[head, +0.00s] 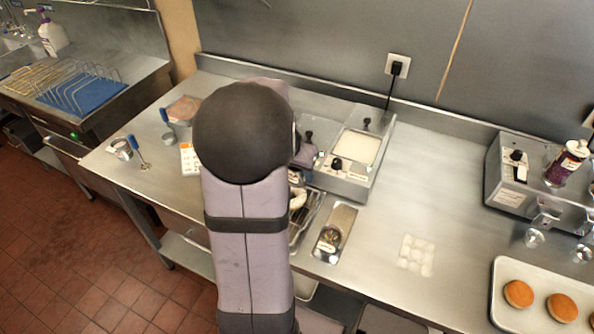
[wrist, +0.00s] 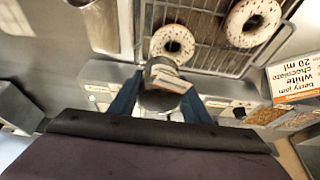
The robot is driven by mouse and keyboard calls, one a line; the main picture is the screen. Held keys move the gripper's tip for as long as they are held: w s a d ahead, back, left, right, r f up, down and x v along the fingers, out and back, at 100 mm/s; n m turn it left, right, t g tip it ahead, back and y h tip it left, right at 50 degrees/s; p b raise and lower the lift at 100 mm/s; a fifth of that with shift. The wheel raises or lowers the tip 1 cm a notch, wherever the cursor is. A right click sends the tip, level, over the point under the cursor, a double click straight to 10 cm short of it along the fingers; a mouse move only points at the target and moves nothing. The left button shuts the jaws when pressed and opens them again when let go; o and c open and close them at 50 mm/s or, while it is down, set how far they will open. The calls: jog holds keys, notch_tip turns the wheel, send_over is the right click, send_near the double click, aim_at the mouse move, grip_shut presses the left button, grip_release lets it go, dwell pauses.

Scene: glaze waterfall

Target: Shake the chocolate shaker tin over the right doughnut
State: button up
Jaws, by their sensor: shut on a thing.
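In the wrist view my gripper (wrist: 160,100) has its blue fingers shut on the chocolate shaker tin (wrist: 165,75), a small grey cylinder with a pale label. The tin appears tilted; its far end overlaps the edge of one white-glazed doughnut (wrist: 172,36). This doughnut lies nearest the steel tray, which is on the right in the head view. A second white doughnut (wrist: 254,22) lies beside it on the wire rack (wrist: 205,50). Both doughnuts carry dark specks. In the head view my arm hides the gripper and tin; part of a white doughnut (head: 298,199) shows.
The steel tray (head: 335,230) stands right of the rack. A glaze machine (head: 350,165) stands behind. An order card (wrist: 298,75) shows near the rack. Plain doughnuts (head: 518,294) lie on a white tray (head: 500,270) at far right. The counter between is mostly clear.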

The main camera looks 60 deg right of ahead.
jog(key=shift+r+p, duration=1.9)
jog(key=shift+r, duration=0.65)
jog(key=shift+w+a, duration=0.2)
jog(key=shift+w, duration=0.35)
jog(key=w+a+n+t, duration=0.3)
jog(key=w+a+n, duration=0.4)
jog(key=w+a, duration=1.15)
jog(key=w+a+f+n+y, duration=0.1)
jog(key=w+a+n, duration=0.1)
jog(key=a, duration=0.5)
jog(key=w+a+f+n+t+y, duration=0.1)
jog(key=w+a+f+n+y, duration=0.1)
jog(key=a+n, duration=0.3)
jog(key=w+a+f+n+y, duration=0.1)
jog(key=w+a+f+n, duration=0.1)
jog(key=a, duration=0.8)
jog(key=shift+w+a+n, duration=0.25)
jog(key=shift+w+n, duration=0.1)
jog(key=shift+n, duration=0.55)
